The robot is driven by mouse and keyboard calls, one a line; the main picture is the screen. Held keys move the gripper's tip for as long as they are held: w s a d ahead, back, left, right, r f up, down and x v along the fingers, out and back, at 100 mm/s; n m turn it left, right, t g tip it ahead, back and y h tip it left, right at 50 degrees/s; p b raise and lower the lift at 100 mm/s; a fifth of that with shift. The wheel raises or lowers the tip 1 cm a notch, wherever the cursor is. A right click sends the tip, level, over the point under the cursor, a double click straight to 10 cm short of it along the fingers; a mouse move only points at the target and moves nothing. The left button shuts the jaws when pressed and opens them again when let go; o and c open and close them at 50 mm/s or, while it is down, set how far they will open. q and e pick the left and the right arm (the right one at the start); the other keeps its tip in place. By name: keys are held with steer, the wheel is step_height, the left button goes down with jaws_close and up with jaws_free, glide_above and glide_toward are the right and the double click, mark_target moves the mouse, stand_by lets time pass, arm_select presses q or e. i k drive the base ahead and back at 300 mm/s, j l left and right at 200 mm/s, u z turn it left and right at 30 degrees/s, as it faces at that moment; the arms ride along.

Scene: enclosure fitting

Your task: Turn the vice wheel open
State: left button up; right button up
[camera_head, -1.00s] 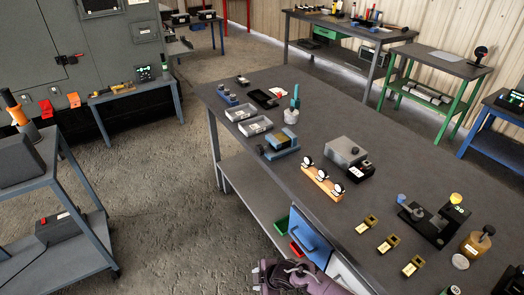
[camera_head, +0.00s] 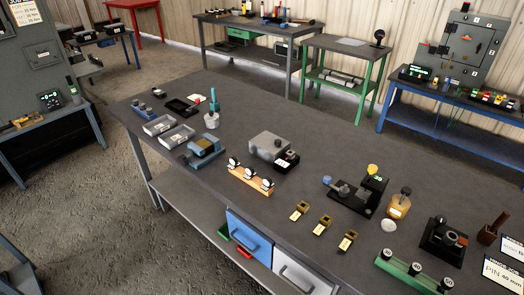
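A black fixture (camera_head: 350,198) with a blue knob (camera_head: 327,181) and a yellow knob (camera_head: 372,169) stands farther right. Neither of my grippers shows, and nothing touches these devices.
Grey trays (camera_head: 177,136), a grey box (camera_head: 268,145), an orange rack (camera_head: 250,181) with white-faced dials, small brass blocks (camera_head: 325,222) and a green rack (camera_head: 415,273) crowd the bench. Drawers (camera_head: 250,240) hang beneath its front. Bare floor (camera_head: 90,215) lies at the left.

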mark_target(182, 159)
steer(key=i+j+z, duration=0.15)
steer(key=j+z, duration=0.2)
steer(key=z, duration=0.15)
steer(key=i+j+z, duration=0.1)
steer(key=j+z, duration=0.7)
steer(key=z, duration=0.2)
steer(key=j+z, duration=0.5)
steer(key=k+j+z, duration=0.1)
steer(key=j+z, duration=0.2)
steer(key=z, duration=0.15)
